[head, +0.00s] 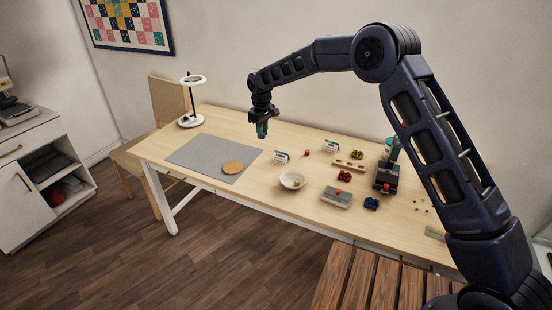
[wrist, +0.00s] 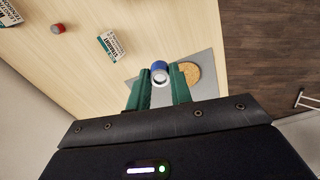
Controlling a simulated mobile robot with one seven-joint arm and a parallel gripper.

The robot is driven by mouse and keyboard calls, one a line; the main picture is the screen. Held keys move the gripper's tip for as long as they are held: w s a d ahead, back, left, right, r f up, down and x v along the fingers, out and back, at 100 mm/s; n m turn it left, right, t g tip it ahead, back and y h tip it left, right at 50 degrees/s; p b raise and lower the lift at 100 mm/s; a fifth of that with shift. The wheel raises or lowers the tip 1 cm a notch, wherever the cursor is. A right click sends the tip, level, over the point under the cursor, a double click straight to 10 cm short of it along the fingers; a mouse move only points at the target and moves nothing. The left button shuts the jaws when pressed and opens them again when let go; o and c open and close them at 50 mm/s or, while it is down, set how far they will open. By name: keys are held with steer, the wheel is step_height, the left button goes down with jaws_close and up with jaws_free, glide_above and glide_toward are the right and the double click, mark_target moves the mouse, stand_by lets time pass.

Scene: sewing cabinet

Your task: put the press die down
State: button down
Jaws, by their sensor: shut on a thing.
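My gripper (head: 262,130) is above the table (head: 230,119), near the right edge of the grey mat. Its green fingers (wrist: 160,90) are shut on the press die (wrist: 160,67), a small blue cylinder with a pale metal ring end facing the wrist camera. In the head view only a bit of blue shows at the fingertips. The die appears to be held clear of the tabletop; its exact height is hard to tell.
The grey mat (head: 203,154) carries a round cork disc (head: 232,168). Nearby are printed cards (head: 282,156), a red cylinder (head: 307,153), a white bowl (head: 291,184), a wooden rack (head: 342,165), colored piles and the press (head: 385,181). A lamp (head: 190,121) stands far left.

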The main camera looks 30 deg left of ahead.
steer(key=n, duration=0.2)
glide_above(289, 182)
step_height(289, 182, down, 19)
steer(key=shift+f, duration=0.1)
stand_by(0.4)
steer(key=c, duration=1.7)
jaws_free()
steer(key=shift+f, duration=0.15)
steer(key=shift+o, duration=0.8)
step_height(289, 182, up, 12)
steer(key=shift+r, duration=0.2)
